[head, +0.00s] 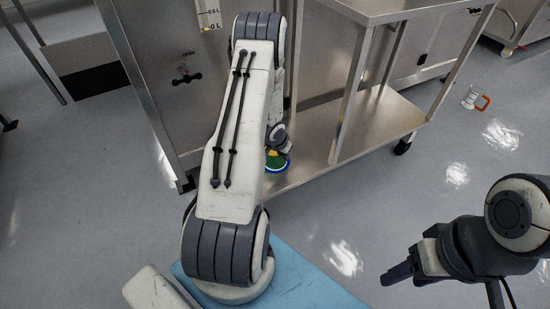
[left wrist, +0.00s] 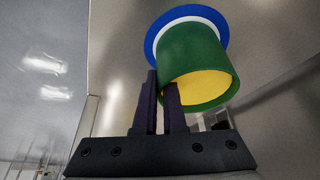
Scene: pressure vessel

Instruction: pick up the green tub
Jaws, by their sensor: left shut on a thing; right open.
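The green tub (head: 276,160) shows in the head view just right of my left forearm, at the left end of the lower steel shelf. It is green outside and yellow inside, with a blue and white band at one end. In the left wrist view the tub (left wrist: 192,66) is tilted, its yellow opening towards the camera. My left gripper (left wrist: 161,80) is shut on the tub's wall at the left side of the opening. In the head view my arm hides its fingers. My right gripper (head: 394,274) is open and empty, over the floor at lower right.
A steel table (head: 385,118) with a lower shelf stands behind the tub, with posts beside it. A steel cabinet (head: 170,100) with a valve stands at left. A small white and orange item (head: 474,98) is on the floor at right. The front floor is clear.

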